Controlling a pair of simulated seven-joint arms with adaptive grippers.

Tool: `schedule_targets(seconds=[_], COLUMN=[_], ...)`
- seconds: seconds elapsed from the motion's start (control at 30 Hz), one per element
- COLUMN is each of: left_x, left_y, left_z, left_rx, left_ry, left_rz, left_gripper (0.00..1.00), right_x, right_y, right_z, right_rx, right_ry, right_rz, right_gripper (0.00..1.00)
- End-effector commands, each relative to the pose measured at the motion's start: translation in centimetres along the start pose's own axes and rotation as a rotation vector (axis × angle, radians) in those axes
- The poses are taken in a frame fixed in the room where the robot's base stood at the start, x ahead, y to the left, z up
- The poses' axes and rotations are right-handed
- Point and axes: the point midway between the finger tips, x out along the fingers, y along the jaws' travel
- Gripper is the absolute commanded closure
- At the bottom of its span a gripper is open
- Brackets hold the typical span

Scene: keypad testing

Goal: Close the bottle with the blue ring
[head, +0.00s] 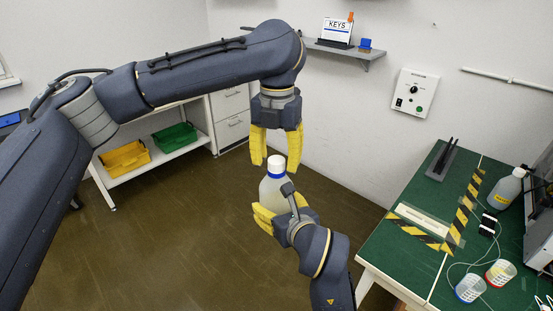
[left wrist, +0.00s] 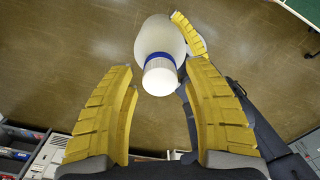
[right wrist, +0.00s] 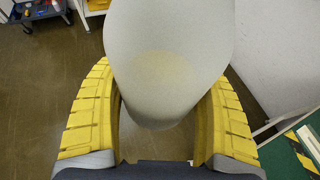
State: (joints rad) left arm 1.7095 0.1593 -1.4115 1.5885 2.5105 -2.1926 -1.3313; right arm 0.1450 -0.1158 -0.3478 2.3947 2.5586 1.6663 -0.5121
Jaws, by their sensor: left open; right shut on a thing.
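The bottle with the blue ring (head: 272,189) is a pale translucent bottle held upright in the air. A white cap (head: 277,162) sits on its neck above the blue ring; how tight it is I cannot tell. My right gripper (head: 268,216) is shut on the bottle's body, which fills the right wrist view (right wrist: 168,60). My left gripper (head: 275,160) is open and points down, its fingertips around the height of the cap. In the left wrist view the cap (left wrist: 160,77) and blue ring (left wrist: 160,58) lie between and beyond the yellow fingers, apart from them.
A green-topped table (head: 385,262) at the right bears striped tape, a second bottle (head: 506,190), and a blue-ringed beaker (head: 469,289) and a red-ringed one (head: 500,272). A wall shelf (head: 345,50) holds a KEYS box. Yellow (head: 125,158) and green (head: 175,137) bins sit at the left.

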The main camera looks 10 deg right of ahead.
Motion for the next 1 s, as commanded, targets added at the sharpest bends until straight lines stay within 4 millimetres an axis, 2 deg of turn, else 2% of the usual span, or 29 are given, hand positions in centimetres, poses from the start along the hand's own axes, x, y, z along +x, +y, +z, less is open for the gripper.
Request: schedule_targets(seconds=[0.17,0.6,0.8,1.0], left_x=[-1.8,-9.1,-11.1,-11.8], left_y=[0.0,0.0,0.0,0.0], left_z=[0.1,0.0,0.0,0.0], left_rx=[-0.002,0.000,-0.001,0.000], left_ry=[-0.003,-0.003,-0.002,-0.001], left_rz=[0.001,0.001,0.002,0.000], left_gripper=[0.50,0.50,0.50,0.50], right_x=[0.0,0.0,0.0,0.0], right_y=[0.0,0.0,0.0,0.0], right_z=[0.1,0.1,0.1,0.1], right_rx=[0.000,0.000,0.000,0.000], right_ry=[-0.002,-0.003,-0.002,-0.002], right_rz=[0.000,0.000,0.000,0.000], right_gripper=[1.00,1.00,1.00,1.00])
